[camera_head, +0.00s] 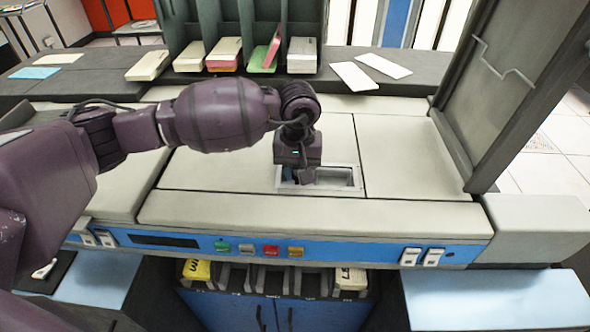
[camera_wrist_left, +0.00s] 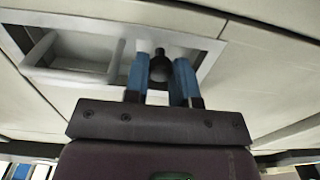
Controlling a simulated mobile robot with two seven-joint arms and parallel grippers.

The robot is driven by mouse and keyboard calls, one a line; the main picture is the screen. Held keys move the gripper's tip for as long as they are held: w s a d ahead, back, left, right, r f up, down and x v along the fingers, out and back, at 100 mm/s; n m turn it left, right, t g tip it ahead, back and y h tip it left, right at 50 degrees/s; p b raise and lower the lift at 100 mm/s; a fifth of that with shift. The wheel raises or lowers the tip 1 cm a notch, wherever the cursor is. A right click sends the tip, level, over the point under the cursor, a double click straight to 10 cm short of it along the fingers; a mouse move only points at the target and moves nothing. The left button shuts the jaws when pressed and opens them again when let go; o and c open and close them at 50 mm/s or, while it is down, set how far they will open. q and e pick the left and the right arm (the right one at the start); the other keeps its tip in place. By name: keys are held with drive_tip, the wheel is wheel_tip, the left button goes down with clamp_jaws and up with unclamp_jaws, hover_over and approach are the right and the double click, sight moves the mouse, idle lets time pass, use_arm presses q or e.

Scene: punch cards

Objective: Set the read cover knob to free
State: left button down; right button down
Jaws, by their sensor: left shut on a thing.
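The read cover knob (camera_wrist_left: 160,66) is a small dark round knob in the left wrist view, in front of the light rim of a recess. My left gripper (camera_wrist_left: 161,82) has its two blue fingers on either side of the knob, shut on it. In the head view my left gripper (camera_head: 297,178) reaches down into the recessed panel (camera_head: 340,187) in the machine's top, and hides the knob there. My right gripper is not in view.
Card decks (camera_head: 225,52) stand in a grey rack behind the machine. Loose white cards (camera_head: 383,66) lie to its right. A tall dark panel (camera_head: 500,80) rises at the right. Coloured buttons (camera_head: 271,251) line the blue front strip.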

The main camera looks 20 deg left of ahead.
use_arm(q)
drive_tip(key=shift+d, duration=0.15)
drive_tip(key=c, duration=1.3)
unclamp_jaws()
drive_tip(key=shift+o, duration=0.5)
drive_tip(key=shift+w+d, duration=0.1)
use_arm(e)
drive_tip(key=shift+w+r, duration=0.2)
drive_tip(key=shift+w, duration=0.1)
use_arm(q)
drive_tip(key=shift+r, duration=0.1)
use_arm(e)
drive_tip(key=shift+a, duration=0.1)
